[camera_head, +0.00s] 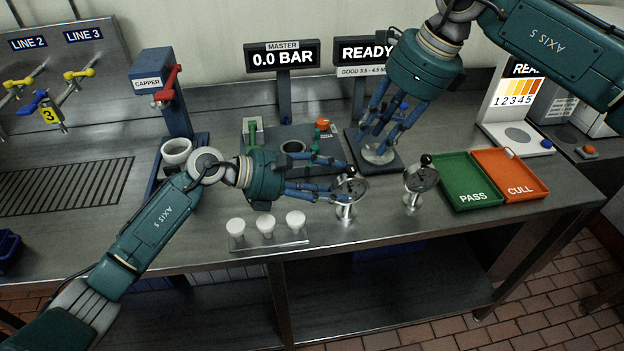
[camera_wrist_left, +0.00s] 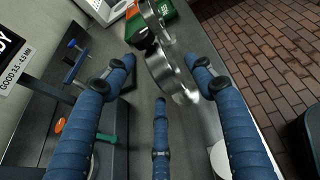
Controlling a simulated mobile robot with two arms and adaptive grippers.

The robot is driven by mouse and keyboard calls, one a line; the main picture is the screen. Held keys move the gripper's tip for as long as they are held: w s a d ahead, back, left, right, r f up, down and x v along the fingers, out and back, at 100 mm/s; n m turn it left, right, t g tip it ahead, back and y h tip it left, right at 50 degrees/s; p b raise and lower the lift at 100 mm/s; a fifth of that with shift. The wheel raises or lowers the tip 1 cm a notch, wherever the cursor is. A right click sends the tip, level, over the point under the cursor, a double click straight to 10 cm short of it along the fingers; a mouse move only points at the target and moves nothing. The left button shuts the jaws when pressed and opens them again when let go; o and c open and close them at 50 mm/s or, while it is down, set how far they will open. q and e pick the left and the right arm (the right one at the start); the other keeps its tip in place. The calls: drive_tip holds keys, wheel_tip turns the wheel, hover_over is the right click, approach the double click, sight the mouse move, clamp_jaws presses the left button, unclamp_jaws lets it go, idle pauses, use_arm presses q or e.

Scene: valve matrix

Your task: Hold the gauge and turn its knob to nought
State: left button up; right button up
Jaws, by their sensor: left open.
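Two round metal gauges on short stands stand near the bench's front right. The nearer gauge (camera_head: 350,188) has a small dark knob on top and stands at the tips of my left gripper (camera_head: 338,186). In the left wrist view, this gauge (camera_wrist_left: 168,72) lies between the spread fingertips of my left gripper (camera_wrist_left: 164,66), which is open. I cannot tell whether a finger touches it. The other gauge (camera_head: 421,180) stands to its right, upright and apart. The dial readings are too small to read. My right gripper (camera_head: 383,138) points down over the READY stand, its fingers apart.
A green PASS tray (camera_head: 462,172) and an orange CULL tray (camera_head: 515,160) sit at right. The MASTER display (camera_head: 282,55) reads 0.0 BAR above its station. A rack of white caps (camera_head: 268,240) lies front-left of the gauges. The bench's front edge is close to them.

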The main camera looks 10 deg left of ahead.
sight(352, 167)
use_arm(q)
drive_tip(key=shift+x, duration=2.35)
clamp_jaws()
use_arm(e)
drive_tip(key=shift+c, duration=0.3)
drive_tip(key=shift+w+a+r, duration=0.15)
drive_tip(key=shift+w, duration=0.05)
use_arm(q)
drive_tip(key=shift+w, duration=0.1)
use_arm(e)
drive_tip(key=w+a+r+m+g+h, duration=0.1)
drive_tip(key=a+r+m+h, duration=0.1)
drive_tip(key=a+r+h, duration=0.15)
wheel_tip(352, 167, down, 12)
drive_tip(key=shift+f, duration=0.25)
